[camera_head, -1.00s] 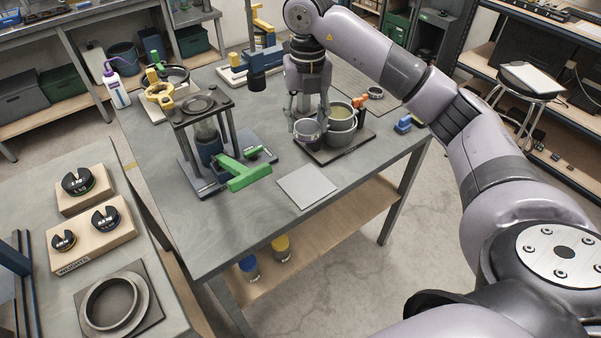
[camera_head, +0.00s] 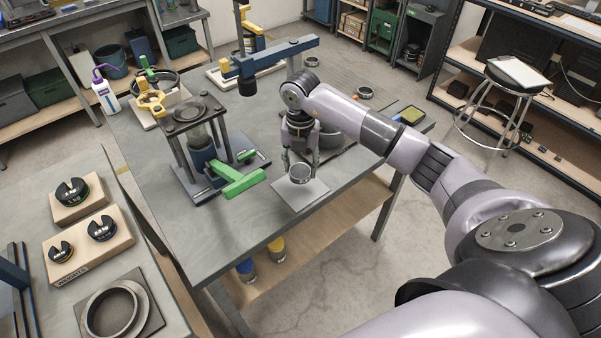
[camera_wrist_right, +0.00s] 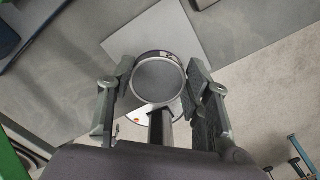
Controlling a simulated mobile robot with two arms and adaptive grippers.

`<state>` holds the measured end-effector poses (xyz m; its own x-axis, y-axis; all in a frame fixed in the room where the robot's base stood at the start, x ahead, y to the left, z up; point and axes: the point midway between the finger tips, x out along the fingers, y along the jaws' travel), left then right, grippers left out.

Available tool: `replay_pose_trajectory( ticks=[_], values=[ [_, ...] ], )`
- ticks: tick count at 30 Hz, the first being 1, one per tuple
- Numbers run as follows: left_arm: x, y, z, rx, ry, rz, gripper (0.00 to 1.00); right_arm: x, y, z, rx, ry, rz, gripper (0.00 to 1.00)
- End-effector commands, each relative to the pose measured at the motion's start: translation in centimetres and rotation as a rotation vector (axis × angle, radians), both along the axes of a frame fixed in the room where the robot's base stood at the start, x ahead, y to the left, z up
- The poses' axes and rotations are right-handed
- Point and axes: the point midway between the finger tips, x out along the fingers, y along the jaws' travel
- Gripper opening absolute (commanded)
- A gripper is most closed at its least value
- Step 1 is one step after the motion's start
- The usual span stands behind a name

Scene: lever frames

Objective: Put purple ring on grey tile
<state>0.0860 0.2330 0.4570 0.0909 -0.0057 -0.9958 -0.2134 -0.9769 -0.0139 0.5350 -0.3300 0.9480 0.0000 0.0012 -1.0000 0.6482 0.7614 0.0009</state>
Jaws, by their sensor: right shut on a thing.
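The ring (camera_head: 300,173) is a short round grey piece; in the right wrist view the ring (camera_wrist_right: 159,56) shows a dark purplish band with a small label and a grey inside. My right gripper (camera_head: 301,166) is shut on it, with one finger on each side; the fingers also show in the right wrist view (camera_wrist_right: 160,92). The grey tile (camera_head: 300,199) is a flat square near the table's front edge, and the tile also shows behind the ring in the right wrist view (camera_wrist_right: 150,35). The ring is over the tile; I cannot tell if they touch. My left gripper is not in view.
A press-like stand (camera_head: 188,115) with a green lever (camera_head: 240,183) stands left of the tile. A grey pot (camera_head: 326,127) is partly hidden behind my right gripper. A weights block (camera_head: 90,240) lies on the left bench.

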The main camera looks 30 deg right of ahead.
Motion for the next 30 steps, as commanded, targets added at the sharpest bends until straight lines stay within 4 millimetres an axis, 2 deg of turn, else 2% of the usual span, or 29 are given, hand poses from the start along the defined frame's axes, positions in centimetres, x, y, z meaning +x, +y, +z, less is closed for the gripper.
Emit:
replay_pose_trajectory(
  ticks=[12, 23, 24, 30],
  values=[
    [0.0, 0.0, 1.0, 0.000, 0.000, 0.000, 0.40, 0.0, 0.0, -4.6, 0.000, 0.000, 0.000, 0.11],
    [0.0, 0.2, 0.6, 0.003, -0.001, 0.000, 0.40, 0.0, 0.0, -5.1, -0.001, -0.001, 0.001, 0.11],
    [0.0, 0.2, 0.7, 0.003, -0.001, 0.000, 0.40, 0.0, 0.0, -5.0, -0.001, -0.001, 0.001, 0.47],
    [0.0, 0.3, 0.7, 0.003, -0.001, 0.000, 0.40, 0.0, 0.0, -5.0, -0.001, -0.001, 0.001, 0.61]
  ],
)
